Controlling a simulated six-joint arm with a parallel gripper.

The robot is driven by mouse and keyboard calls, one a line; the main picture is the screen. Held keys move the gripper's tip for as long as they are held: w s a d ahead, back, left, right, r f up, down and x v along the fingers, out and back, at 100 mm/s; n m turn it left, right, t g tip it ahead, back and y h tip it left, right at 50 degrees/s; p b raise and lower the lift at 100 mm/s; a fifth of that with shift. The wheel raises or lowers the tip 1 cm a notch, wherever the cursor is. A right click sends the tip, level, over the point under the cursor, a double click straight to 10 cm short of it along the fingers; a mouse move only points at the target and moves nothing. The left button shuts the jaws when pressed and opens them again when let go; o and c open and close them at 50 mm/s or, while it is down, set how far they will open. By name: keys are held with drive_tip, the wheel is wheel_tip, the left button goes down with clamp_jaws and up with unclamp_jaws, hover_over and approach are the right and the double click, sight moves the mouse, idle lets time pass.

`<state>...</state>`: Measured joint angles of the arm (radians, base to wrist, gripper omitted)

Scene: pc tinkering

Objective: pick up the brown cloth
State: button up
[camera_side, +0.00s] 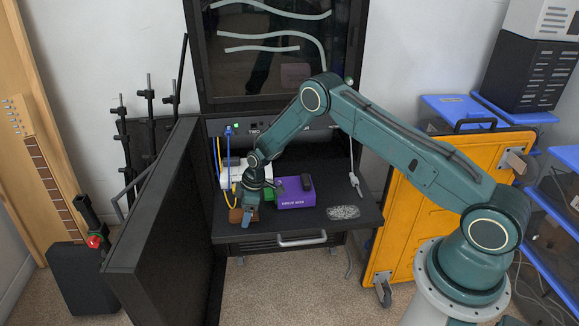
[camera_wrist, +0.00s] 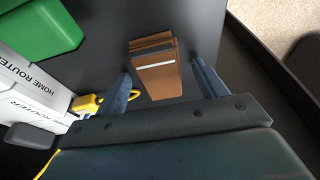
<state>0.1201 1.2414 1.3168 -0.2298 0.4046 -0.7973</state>
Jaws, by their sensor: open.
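The brown cloth (camera_wrist: 158,83) lies folded in layers on the dark shelf, with a dark band and a white strip across it in the wrist view. In the side view it is a small brown patch (camera_side: 236,215) at the shelf's front left, partly hidden by my gripper (camera_side: 247,212). In the wrist view my gripper (camera_wrist: 161,72) is open, with one blue finger on each side of the cloth. The cloth shows between the fingers, with a gap on each side. I cannot tell how high the fingertips are above the shelf.
A green block (camera_wrist: 38,30) and white home router boxes (camera_wrist: 28,85) with a yellow cable plug (camera_wrist: 88,104) lie left of the cloth in the wrist view. In the side view a purple box (camera_side: 295,198) and a grey patterned item (camera_side: 343,212) sit farther right on the shelf (camera_side: 300,222).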

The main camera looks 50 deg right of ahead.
drive_tip(key=shift+f, duration=0.1)
drive_tip(key=shift+c, duration=0.2)
drive_tip(key=c, duration=1)
drive_tip(key=shift+r, duration=0.2)
wheel_tip(320, 180, up, 20)
drive_tip(key=shift+r, duration=0.1)
idle(0.6)
drive_tip(key=shift+o, duration=0.6)
drive_tip(key=shift+c, duration=0.3)
